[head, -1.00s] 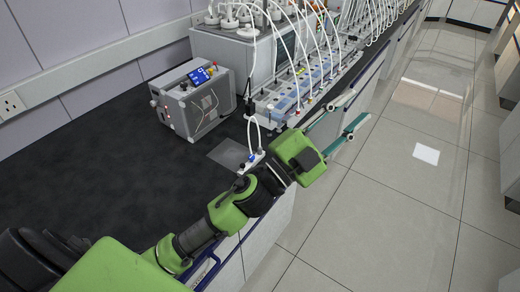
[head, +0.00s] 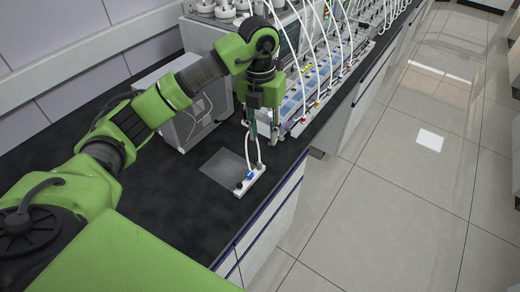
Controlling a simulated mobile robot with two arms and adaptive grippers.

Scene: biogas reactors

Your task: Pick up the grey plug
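A small white strip (head: 241,190) lies near the bench's front edge, with a blue piece (head: 250,175) and a black piece on it. White tubes or cables run down to its far end. I cannot make out a clearly grey plug; any at that end is too small to tell. Whether anything is between the fingertips is hard to see, but no held object shows. My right gripper is not in view.
A grey box device (head: 190,125) stands behind my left arm, partly hidden. A row of units with many white tubes (head: 318,85) runs along the bench to the far right. A flat grey plate (head: 222,170) lies beside the strip. The dark bench top (head: 190,215) in front is clear.

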